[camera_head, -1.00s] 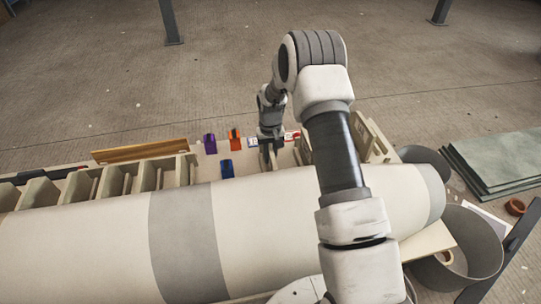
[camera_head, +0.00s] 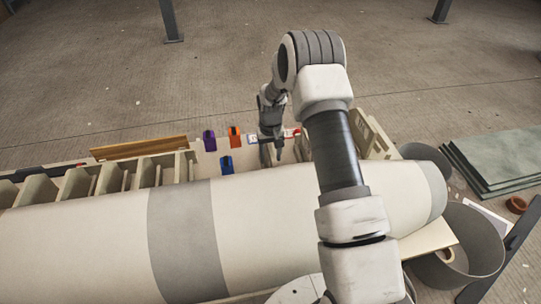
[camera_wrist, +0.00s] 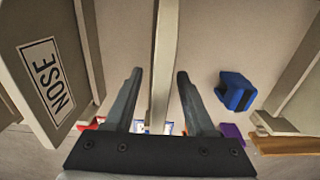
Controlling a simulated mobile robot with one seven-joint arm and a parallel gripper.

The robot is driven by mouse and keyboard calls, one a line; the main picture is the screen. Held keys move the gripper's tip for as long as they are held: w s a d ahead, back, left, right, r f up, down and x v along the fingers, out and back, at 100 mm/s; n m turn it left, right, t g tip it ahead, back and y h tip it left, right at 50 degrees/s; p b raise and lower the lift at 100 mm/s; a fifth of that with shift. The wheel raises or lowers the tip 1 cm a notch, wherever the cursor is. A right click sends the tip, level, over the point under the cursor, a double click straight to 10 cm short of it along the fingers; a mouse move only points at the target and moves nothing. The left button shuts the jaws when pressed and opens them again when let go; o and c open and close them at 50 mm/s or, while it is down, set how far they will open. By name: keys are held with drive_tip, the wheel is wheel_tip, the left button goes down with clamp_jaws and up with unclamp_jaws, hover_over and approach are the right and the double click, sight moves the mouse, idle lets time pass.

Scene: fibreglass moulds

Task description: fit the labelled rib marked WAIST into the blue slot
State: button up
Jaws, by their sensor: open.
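My gripper (camera_wrist: 160,85) is open in the wrist view, its two dark fingers apart. A thin pale rib (camera_wrist: 165,40) shows edge-on between them, with a gap on each side. No label shows on it, so I cannot tell whether it is the WAIST rib. The blue slot (camera_wrist: 237,91) is a small blue block on the pale board, to the right of my fingers. In the head view the blue slot (camera_head: 227,165) lies left of my gripper (camera_head: 272,152). No WAIST label is readable in either view.
A rib labelled NOSE (camera_wrist: 48,80) stands left of my fingers. Purple (camera_head: 209,140) and orange (camera_head: 234,137) blocks stand beyond the blue slot. Several ribs (camera_head: 115,178) stand at left. The large pale mould (camera_head: 260,230) runs along the front.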

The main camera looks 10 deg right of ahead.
wheel_tip(320, 180, up, 17)
drive_tip(key=p, duration=0.4)
drive_tip(key=shift+r, duration=0.2)
idle(0.3)
drive_tip(key=s+r+t, duration=0.1)
drive_tip(key=s+r, duration=0.6)
drive_tip(key=r, duration=0.3)
drive_tip(key=s+r+t, duration=0.2)
drive_tip(key=s+r, duration=0.4)
drive_tip(key=r, duration=0.4)
drive_tip(key=s+r+t, duration=0.3)
drive_tip(key=s, duration=1.8)
wheel_tip(320, 180, up, 14)
drive_tip(key=p, duration=1.4)
drive_tip(key=shift+w+r, duration=0.15)
drive_tip(key=shift+r, duration=0.1)
